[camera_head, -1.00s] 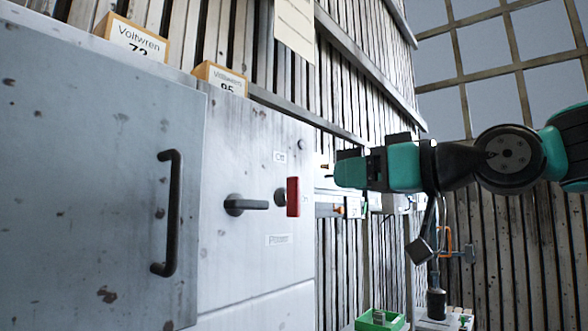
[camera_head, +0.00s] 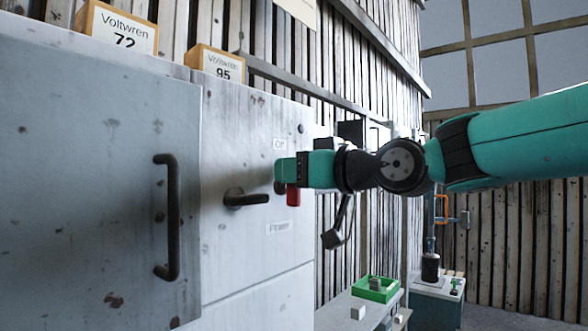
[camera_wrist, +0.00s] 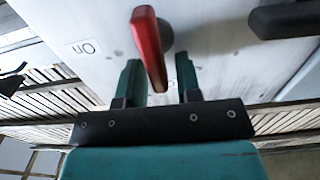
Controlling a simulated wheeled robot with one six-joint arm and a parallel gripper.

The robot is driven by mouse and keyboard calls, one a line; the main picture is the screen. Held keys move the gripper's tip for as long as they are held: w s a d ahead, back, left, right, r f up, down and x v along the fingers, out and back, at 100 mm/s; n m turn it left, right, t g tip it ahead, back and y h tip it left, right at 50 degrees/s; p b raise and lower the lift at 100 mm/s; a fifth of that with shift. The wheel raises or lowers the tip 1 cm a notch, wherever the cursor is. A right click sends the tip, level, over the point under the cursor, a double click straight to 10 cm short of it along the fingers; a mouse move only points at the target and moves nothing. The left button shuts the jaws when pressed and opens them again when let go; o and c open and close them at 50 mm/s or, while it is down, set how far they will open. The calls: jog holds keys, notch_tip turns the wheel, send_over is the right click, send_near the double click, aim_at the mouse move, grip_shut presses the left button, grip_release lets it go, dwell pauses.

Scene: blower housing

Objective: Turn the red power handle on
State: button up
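The red power handle (camera_head: 293,197) stands out from the front of the grey cabinet (camera_head: 235,265), below the "Off" label (camera_head: 279,143) and above the "Power" label (camera_head: 278,227). Its upper part is hidden behind my gripper (camera_head: 284,171) in the head view. In the wrist view the red handle (camera_wrist: 148,45) reaches between the two fingers of my gripper (camera_wrist: 158,80). The fingers are apart, with visible gaps on both sides of the handle. The "On" label (camera_wrist: 82,47) shows upside down to the left of the handle.
A black lever (camera_head: 245,198) sits just left of the red handle. A black pull handle (camera_head: 168,217) is on the cabinet door further left. Two boxes marked Voltwren (camera_head: 117,30) and 95 (camera_head: 215,65) stand on top. A green tray (camera_head: 376,290) lies on a bench at lower right.

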grip_shut()
jog(key=shift+d+f+m, duration=0.1)
jog(key=shift+m, duration=0.2)
jog(key=shift+w+d+f+m+b, duration=0.15)
jog(key=shift+w+d+f+m, duration=0.2)
jog(key=shift+m, duration=2.5)
jog(key=shift+w+d+f+m+b, duration=0.1)
jog(key=shift+w+f+m, duration=0.3)
jog(key=shift+m, duration=2.5)
jog(key=shift+w+d+f+m+b, duration=0.2)
jog(key=shift+f+m, duration=0.3)
jog(key=shift+m, duration=2.35)
